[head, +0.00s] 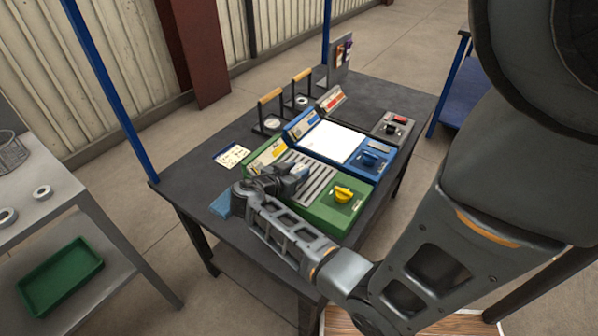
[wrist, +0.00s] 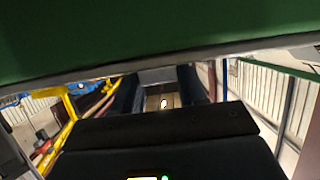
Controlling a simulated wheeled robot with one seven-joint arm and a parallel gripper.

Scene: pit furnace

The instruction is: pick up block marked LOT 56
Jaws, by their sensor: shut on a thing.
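My gripper (head: 298,170) is low over the left part of the green machine (head: 325,211), beside its slotted grey plate (head: 300,174). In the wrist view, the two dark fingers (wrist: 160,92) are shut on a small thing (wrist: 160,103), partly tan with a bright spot. Its shape and any marking are too small to read, so I cannot tell whether it is LOT 56. A blue block-like piece (head: 221,204) lies at the near left table edge, by my wrist. No LOT 56 lettering is legible in either view.
A blue machine (head: 366,166) stands behind the green one, with a yellow knob (head: 344,194) on the green one. A printed card (head: 231,156) lies on the dark table (head: 191,165). A side bench (head: 69,190) with a green tray (head: 62,277) is at left.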

